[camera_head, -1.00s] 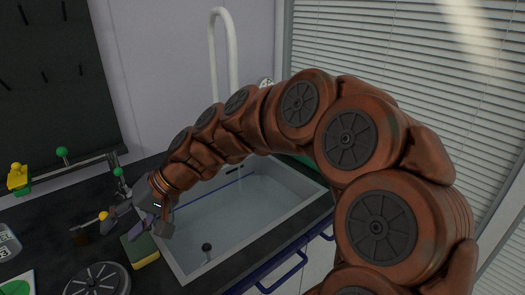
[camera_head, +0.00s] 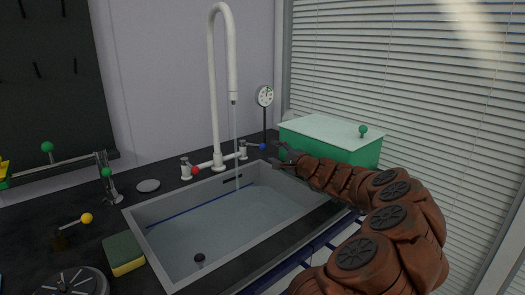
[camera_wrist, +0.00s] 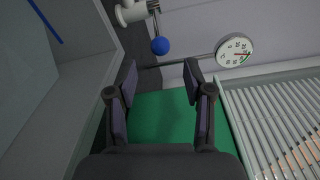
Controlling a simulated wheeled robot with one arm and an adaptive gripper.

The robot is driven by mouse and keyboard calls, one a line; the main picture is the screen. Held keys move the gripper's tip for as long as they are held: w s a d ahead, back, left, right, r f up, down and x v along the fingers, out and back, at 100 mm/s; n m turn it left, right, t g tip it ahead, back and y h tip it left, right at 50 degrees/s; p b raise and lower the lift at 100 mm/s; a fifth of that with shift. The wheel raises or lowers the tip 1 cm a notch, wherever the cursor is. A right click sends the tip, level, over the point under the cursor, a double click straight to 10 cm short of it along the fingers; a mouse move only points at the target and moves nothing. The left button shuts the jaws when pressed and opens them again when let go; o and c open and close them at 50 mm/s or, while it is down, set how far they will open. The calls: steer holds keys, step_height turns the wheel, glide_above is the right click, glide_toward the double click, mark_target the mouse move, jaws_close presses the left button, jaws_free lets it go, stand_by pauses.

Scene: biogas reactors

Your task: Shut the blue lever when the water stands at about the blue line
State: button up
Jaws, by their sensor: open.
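The blue lever (camera_head: 262,146) sits on the right valve of the white tap. Its blue ball also shows in the wrist view (camera_wrist: 160,46), just ahead of the fingertips. My gripper (camera_wrist: 160,68) is open and empty; its fingers point towards the ball without visibly touching it. In the head view my gripper (camera_head: 279,156) is just right of the lever. A thin water stream (camera_head: 237,145) runs from the spout into the sink (camera_head: 290,214). The blue line (camera_head: 195,208) shows along the sink's inner wall. I cannot tell exactly where the water surface meets it.
A red lever (camera_head: 195,171) is on the tap's left valve. A dial gauge (camera_head: 265,96) stands behind the blue lever. A green box with a pale lid (camera_head: 330,128) stands right of the sink, beneath my gripper in the wrist view. A sponge (camera_head: 123,253) lies left of the sink.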

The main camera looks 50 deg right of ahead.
mark_target(265, 148)
steer(key=shift+w+d, duration=0.25)
steer(key=shift+w, duration=1.5)
steer(key=shift+w+d, duration=0.2)
steer(key=shift+w, duration=1.55)
jaws_close()
